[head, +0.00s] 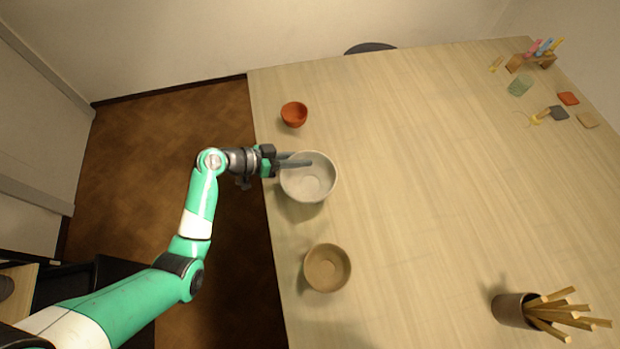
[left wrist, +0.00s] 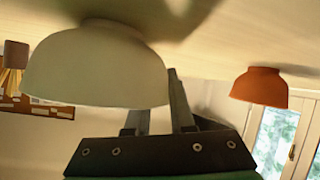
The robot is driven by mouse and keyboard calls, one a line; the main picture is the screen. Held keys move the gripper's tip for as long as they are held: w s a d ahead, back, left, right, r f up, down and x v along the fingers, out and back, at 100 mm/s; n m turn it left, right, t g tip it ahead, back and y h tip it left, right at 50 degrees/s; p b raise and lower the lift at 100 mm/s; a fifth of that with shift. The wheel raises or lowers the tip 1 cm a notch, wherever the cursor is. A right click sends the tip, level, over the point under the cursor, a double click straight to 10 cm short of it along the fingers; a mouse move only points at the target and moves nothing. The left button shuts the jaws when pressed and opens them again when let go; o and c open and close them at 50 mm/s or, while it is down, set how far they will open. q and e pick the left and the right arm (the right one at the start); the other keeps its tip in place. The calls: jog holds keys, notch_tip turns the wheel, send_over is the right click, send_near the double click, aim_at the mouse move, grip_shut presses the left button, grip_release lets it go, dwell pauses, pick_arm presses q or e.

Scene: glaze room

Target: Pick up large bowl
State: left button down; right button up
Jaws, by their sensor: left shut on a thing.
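The large bowl (head: 316,186) is pale grey-white and upright at the left side of the table, between two smaller bowls. My left gripper (head: 305,161) reaches in from the left and is shut on the bowl's rim and wall, with fingers over its upper part. In the left wrist view, which is upside down, the large bowl (left wrist: 92,68) fills the left, and the gripper fingers (left wrist: 160,105) meet its edge, partly hidden behind it. I cannot tell whether its base touches the table. My right gripper is out of view.
An orange bowl (head: 293,114) stands behind the large bowl, and a tan bowl (head: 327,268) in front. A brown pot (head: 512,309) with wooden sticks stands at front right. Small tools and a wooden rack (head: 517,63) lie at far right. The table's middle (head: 430,180) is clear.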

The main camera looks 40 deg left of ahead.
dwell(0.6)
pick_arm(q)
jog(key=shift+r+p, duration=0.25)
jog(key=shift+p, duration=0.05)
jog(key=r+p, duration=0.3)
jog(key=r, duration=0.1)
jog(key=shift+s+d+r, duration=0.1)
jog(key=shift+s+d, duration=0.05)
jog(key=shift+s, duration=0.15)
notch_tip(320, 180, up, 5)
jog(key=p, duration=0.4)
send_over(297, 181)
jog(key=s+d+r+p, duration=0.3)
jog(key=s+d, duration=0.1)
jog(key=s, duration=0.4)
jog(key=shift+s+d+r, duration=0.15)
jog(key=shift+d, duration=0.1)
